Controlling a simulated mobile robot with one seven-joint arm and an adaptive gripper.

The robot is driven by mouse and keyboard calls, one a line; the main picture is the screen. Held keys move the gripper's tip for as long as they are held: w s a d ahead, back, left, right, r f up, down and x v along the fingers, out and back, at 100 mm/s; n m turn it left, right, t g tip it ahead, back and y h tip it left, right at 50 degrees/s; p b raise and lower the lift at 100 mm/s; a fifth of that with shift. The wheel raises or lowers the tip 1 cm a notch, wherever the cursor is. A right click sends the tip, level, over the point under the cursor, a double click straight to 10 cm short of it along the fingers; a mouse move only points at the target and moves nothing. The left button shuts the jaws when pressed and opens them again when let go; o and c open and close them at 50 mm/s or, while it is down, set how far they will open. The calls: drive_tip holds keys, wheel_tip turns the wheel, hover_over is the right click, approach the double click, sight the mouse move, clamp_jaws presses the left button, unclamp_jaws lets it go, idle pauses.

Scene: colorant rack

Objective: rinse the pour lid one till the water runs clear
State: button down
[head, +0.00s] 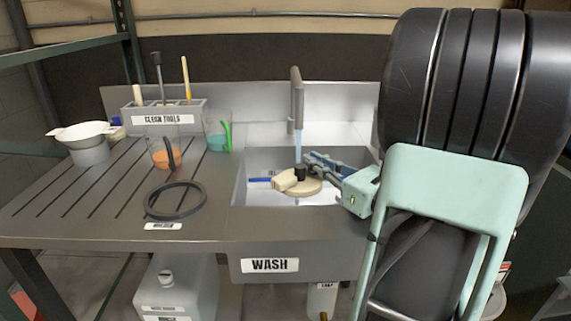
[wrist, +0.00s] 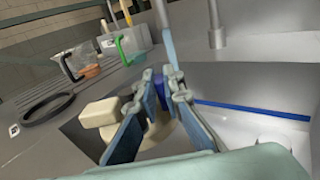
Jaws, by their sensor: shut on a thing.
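The pour lid (head: 312,187) is a round beige disc with a beige block on its left side and a dark knob on top. It is held over the sink basin (head: 240,190). In the wrist view the lid (wrist: 160,138) is partly hidden behind my fingers. My gripper (head: 309,165) reaches in from the right, its blue fingers shut on the lid; in the wrist view the gripper (wrist: 160,78) has a dark blue part between its fingertips. The faucet (head: 297,90) runs a pale blue water stream (head: 298,146) down at the lid. I cannot tell the water's clarity below it.
A dark ring (head: 152,208) lies on the slatted drainboard. The clean-tools holder (head: 190,112) and a white funnel-like vessel (head: 88,133) are at left. A blue rod (wrist: 250,108) lies along the basin.

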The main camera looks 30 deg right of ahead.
drive_tip(key=s+r+p, duration=0.3)
drive_tip(key=s+r, duration=0.1)
drive_tip(key=s, duration=0.1)
drive_tip(key=shift+a+p, duration=0.3)
drive_tip(key=shift+a, duration=0.05)
